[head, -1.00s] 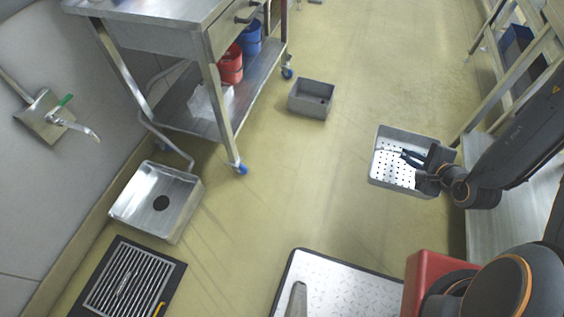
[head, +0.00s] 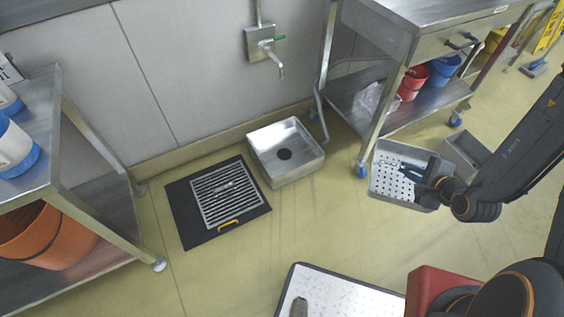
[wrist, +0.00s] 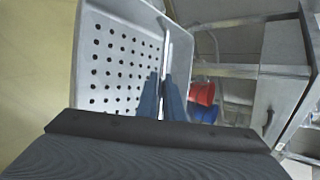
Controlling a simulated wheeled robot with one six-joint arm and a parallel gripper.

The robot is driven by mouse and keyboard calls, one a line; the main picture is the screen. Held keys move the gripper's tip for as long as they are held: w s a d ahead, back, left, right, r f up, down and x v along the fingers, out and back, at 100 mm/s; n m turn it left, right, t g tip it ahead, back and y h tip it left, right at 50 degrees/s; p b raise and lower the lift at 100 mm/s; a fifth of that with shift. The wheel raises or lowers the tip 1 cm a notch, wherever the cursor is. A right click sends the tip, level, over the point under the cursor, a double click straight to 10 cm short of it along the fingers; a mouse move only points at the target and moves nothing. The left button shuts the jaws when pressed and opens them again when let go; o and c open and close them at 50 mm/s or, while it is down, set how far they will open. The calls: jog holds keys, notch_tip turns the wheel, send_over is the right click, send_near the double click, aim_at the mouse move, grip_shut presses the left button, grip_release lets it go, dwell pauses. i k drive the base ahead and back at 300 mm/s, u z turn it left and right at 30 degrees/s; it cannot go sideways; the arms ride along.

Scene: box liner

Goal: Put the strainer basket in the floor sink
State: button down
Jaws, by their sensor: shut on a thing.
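The strainer basket (head: 390,185) is a grey box with a perforated bottom, held in the air in front of the steel cart in the head view. My gripper (head: 411,171) is shut on its wall, and in the wrist view the blue fingers (wrist: 162,98) pinch the wall of the basket (wrist: 112,62). The floor sink (head: 314,168) is a square steel basin with a dark round drain, standing on the floor by the wall. The basket is to the right of the sink and apart from it. The sink's inside looks empty.
A black mat with a slatted grate (head: 224,192) lies left of the sink. A steel cart (head: 431,112) stands to its right, with red (head: 411,84) and blue buckets. A wall tap (head: 279,69) is above the sink. A grey bin (head: 466,153) sits behind the basket.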

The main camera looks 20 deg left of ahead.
aim_at(284, 154)
jog(key=u, duration=1)
jog(key=i, duration=1)
